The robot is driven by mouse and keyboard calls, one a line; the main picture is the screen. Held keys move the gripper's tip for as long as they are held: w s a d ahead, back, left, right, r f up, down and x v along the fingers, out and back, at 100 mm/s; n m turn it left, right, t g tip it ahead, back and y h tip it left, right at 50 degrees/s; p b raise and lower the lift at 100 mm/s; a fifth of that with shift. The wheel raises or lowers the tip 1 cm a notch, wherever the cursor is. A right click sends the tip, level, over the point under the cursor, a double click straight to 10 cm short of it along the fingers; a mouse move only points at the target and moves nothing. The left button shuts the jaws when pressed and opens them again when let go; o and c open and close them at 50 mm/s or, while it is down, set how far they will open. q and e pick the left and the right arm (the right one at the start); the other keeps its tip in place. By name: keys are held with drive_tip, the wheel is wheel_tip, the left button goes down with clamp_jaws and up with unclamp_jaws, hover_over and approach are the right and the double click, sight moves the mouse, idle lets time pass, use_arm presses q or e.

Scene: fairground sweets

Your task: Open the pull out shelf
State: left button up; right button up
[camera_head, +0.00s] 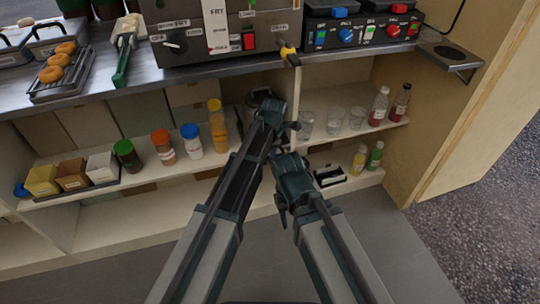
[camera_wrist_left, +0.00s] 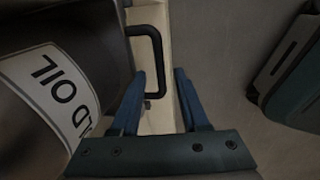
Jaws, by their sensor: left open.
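The pull out shelf shows in the left wrist view as a pale board edge (camera_wrist_left: 152,12) with a black bar handle (camera_wrist_left: 159,55). My left gripper (camera_wrist_left: 160,76) is open, its two blue fingers pointing at the handle. The handle's lower end lies between the fingertips in the picture; I cannot tell whether they touch it. In the head view my left gripper (camera_head: 266,105) reaches in under the counter, and the arms hide the handle. My right arm's wrist (camera_head: 292,178) is just right of and below it; its fingers are not clear.
A dark drum labelled "OLD OIL" (camera_wrist_left: 62,90) stands left of the handle. Shelves under the counter hold jars (camera_head: 191,141), small boxes (camera_head: 72,174), glasses (camera_head: 331,121) and bottles (camera_head: 379,106). The counter edge (camera_head: 350,52) is above the arms. Open floor (camera_head: 385,255) lies at the front right.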

use_arm(q)
drive_tip(key=shift+c, duration=0.3)
clamp_jaws()
idle(1.1)
